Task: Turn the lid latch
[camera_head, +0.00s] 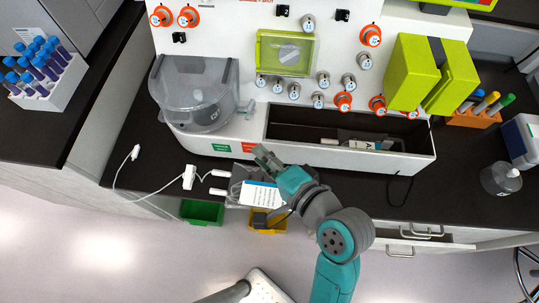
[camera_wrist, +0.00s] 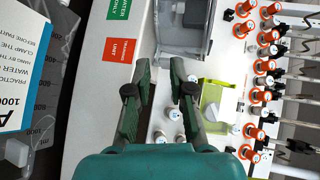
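The cell processor (camera_head: 340,156) is a large white machine on the dark counter. A clear round lid (camera_head: 190,75) covers its bowl at the left. A small grey piece (camera_head: 246,107) at the lid's right edge may be the latch; it is too small to be sure. In the wrist view a clear grey-edged part of the lid (camera_wrist: 184,30) shows at the top, beyond my fingertips. My gripper (camera_wrist: 160,70) is open with nothing between its fingers. In the head view my gripper (camera_head: 263,155) is over the machine's front edge, right of and below the lid, apart from it.
A bag with a white printed label (camera_head: 260,194) lies under my arm at the counter's front edge. An open trough (camera_head: 300,126) is in the machine's front. Orange-ringed knobs (camera_head: 371,36) and a lime-green cover (camera_head: 285,53) stick up behind. A tube rack (camera_head: 60,85) stands far left.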

